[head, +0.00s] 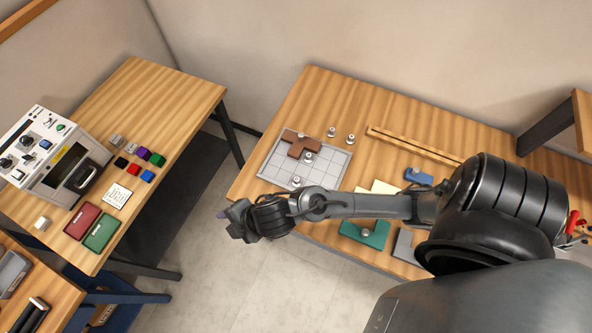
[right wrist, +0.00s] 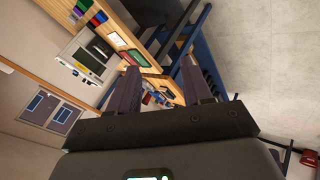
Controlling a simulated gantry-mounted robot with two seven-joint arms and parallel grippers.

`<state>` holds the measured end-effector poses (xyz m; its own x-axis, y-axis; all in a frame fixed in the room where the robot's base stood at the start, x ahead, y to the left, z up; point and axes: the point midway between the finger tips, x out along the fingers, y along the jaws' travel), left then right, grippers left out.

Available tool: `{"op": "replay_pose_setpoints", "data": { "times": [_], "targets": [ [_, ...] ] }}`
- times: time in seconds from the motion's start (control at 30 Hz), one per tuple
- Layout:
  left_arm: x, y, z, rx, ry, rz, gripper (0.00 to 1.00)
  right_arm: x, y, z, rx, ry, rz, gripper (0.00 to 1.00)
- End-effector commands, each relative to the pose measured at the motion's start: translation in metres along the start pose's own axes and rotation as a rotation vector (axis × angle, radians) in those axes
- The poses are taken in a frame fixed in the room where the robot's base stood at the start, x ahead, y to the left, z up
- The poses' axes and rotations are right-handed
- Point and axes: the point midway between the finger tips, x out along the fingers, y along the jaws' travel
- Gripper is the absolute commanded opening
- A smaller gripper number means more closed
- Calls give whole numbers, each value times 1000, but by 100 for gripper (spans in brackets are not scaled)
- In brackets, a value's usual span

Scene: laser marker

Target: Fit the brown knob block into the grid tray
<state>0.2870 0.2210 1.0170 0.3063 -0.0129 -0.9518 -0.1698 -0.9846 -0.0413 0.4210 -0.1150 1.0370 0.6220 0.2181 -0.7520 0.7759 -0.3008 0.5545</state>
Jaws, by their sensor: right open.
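The brown knob block (head: 298,148) lies on the upper left part of the grey grid tray (head: 332,163), near its back edge. I cannot tell whether it sits flush in the grid cells. Metal knobs show on and beside it. My right gripper (head: 229,220) hangs off the table's left front side, to the lower left of the tray and apart from the block. In the right wrist view the right gripper (right wrist: 160,80) has its two fingers spread, with nothing between them. My left gripper is not in view.
On the right table stand two loose metal knobs (head: 350,139), a wooden rail (head: 415,144), a blue block (head: 418,176), a cream block (head: 383,187) and a green block (head: 366,233). A left table (head: 165,100) holds a machine (head: 48,155) and coloured cubes.

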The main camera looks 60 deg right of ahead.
Motion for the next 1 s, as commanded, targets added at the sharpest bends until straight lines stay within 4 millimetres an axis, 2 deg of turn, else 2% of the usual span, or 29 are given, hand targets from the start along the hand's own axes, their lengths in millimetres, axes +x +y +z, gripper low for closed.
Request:
{"op": "replay_pose_setpoints", "data": {
  "times": [0.03,0.1,0.2,0.3,0.4,0.6,0.87,1.0],
  "targets": [
    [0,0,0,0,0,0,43,-12,-12,14,191,-49,-20,49],
    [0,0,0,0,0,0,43,-28,-23,37,429,-129,-38,49],
    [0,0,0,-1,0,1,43,-50,-44,69,709,-241,-66,49],
    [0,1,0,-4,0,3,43,-68,-63,93,914,-334,-85,49],
    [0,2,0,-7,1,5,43,-82,-76,108,1042,-398,-97,49],
    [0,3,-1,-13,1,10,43,-91,-85,118,1125,-441,-103,49],
    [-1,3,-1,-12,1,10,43,-91,-84,117,1120,-440,-103,49],
    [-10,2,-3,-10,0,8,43,-98,-79,114,1119,-439,-103,49]
  ]
}}
